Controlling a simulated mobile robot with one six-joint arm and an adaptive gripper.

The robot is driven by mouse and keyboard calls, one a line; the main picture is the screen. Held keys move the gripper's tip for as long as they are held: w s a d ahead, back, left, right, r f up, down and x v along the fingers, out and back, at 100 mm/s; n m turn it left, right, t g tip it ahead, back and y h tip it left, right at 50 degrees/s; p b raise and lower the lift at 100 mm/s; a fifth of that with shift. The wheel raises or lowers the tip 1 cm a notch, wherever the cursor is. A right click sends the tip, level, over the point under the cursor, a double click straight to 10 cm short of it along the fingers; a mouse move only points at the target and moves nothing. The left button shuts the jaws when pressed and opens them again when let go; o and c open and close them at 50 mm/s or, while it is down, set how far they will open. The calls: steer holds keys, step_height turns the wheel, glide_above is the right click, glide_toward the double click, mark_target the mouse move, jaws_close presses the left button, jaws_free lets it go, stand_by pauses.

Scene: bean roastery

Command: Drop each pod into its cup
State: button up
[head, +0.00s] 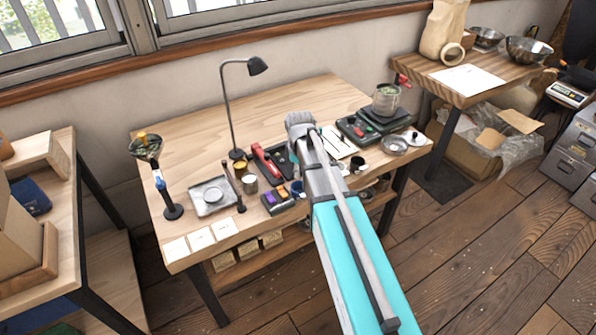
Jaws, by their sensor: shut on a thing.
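My gripper (300,124) is over the back middle of the wooden workbench (190,130). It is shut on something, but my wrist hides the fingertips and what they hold. A small metal cup (250,184) stands left of my arm. A dark cup (357,164) stands just right of my arm. Another small cup-like thing (297,188) is close to the arm's left side. A dark holder near the front edge bears a small purple piece (269,199) and an orange one (282,192). I cannot tell which small pieces are pods.
A black lamp (228,110) stands behind. A square metal tray (212,196) and a stand with a funnel (150,160) are at left. A scale with a green-filled jar (386,99) and a round metal dish (394,145) are at right. White cards (200,239) lie front left.

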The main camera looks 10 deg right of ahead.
steer(key=shift+f+b, duration=1.9)
steer(key=shift+f, duration=0.2)
steer(key=o, duration=0.7)
steer(key=shift+o, duration=0.2)
